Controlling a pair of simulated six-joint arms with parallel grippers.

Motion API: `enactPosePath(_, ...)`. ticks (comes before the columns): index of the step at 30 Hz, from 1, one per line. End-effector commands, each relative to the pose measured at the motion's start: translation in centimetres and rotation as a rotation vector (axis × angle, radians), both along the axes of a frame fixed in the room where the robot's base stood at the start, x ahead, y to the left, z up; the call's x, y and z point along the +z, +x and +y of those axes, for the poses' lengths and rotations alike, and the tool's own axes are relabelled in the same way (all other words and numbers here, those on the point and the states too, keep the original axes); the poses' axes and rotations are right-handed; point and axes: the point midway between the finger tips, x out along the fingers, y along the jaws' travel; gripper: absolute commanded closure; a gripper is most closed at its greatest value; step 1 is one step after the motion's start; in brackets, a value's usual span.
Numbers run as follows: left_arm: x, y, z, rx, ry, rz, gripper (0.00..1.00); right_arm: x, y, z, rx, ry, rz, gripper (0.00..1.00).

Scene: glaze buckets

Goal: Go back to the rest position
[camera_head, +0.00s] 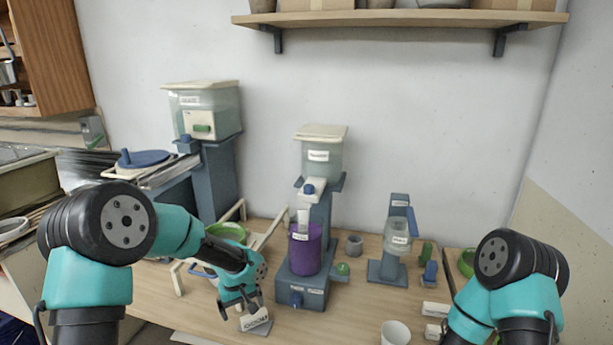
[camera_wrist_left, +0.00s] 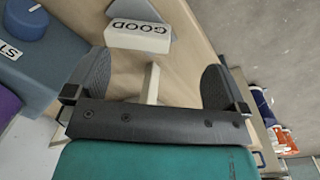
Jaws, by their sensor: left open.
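My left gripper (camera_head: 241,306) hangs low over the front of the wooden table, left of the middle dispenser. Its fingers are open in the left wrist view (camera_wrist_left: 153,78), with nothing held between them. A white block marked GOOD (camera_wrist_left: 137,38) with a grey wedge behind it lies just beyond the fingertips; it also shows beside the gripper in the head view (camera_head: 254,320). A cream bar (camera_wrist_left: 150,84) shows in the gap between the fingers, seemingly lower down. My right arm comes in at the lower right of the head view, but its gripper is out of frame.
A purple bucket (camera_head: 305,250) stands in the blue middle dispenser (camera_head: 302,292), close right of my left gripper. A green bucket (camera_head: 227,233) sits behind my left arm near cream rails. A smaller blue stand (camera_head: 388,270) and a white cup (camera_head: 395,333) are further right.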

Motion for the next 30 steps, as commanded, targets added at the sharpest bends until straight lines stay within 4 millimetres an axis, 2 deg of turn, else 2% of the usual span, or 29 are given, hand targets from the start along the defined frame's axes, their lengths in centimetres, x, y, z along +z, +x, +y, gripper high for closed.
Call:
enactPosePath(1,-1.8,-1.4,0.6,-0.026,-0.029,0.003,0.00,0.0,0.0,0.0,0.000,0.000,0.000,0.39)
enactPosePath(5,-6.8,-5.3,0.9,-0.111,-0.120,-0.008,0.00,0.0,0.0,0.0,0.000,0.000,0.000,0.39)
enactPosePath(9,-11.8,-10.3,1.1,-0.183,-0.206,-0.032,0.00,0.0,0.0,0.0,0.000,0.000,0.000,0.39)
enactPosePath(15,-17.6,-18.6,1.4,-0.253,-0.269,-0.079,0.00,0.0,0.0,0.0,0.000,0.000,0.000,0.39)
enactPosePath(18,-19.4,-22.3,1.7,-0.280,-0.266,-0.098,0.00,0.0,0.0,0.0,0.000,0.000,0.000,0.39)
enactPosePath(21,-20.3,-24.8,2.1,-0.302,-0.252,-0.111,0.00,0.0,0.0,0.0,0.000,0.000,0.000,0.39)
enactPosePath(24,-20.6,-25.9,2.2,-0.313,-0.242,-0.118,0.00,0.0,0.0,0.0,0.000,0.000,0.000,0.39)
enactPosePath(30,-20.7,-26.0,2.3,-0.319,-0.240,-0.122,0.00,0.0,0.0,0.0,0.000,0.000,0.000,0.39)
